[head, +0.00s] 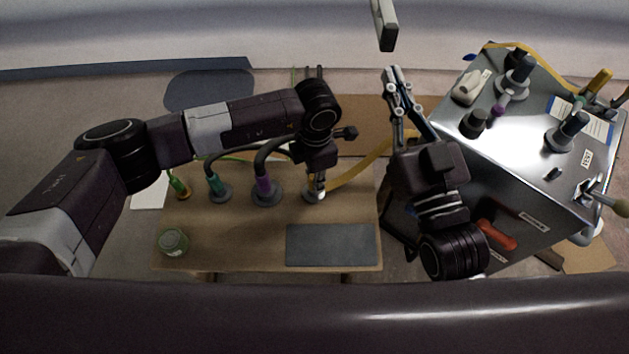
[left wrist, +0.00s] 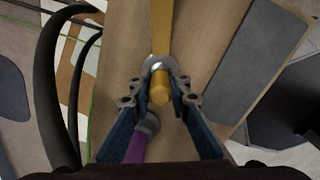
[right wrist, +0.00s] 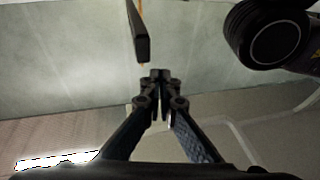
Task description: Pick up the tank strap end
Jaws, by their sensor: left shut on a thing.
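My left gripper (head: 316,190) is over the wooden table. In the left wrist view its fingers (left wrist: 160,85) are shut on an orange-yellow cylindrical end (left wrist: 159,90), above a round grey base. A yellow band or hose (head: 362,172) runs from there toward the metal tank (head: 480,130). My right gripper (head: 393,75) points away beside the tank; its fingertips are together in the right wrist view (right wrist: 160,76), with nothing seen between them. A dark bar-shaped piece (head: 385,25) hangs beyond it, apart from the fingers; it also shows in the right wrist view (right wrist: 139,35). No label marks the strap end.
The tank top carries several fittings. A red-orange handle (head: 496,235) is on the tank's side.

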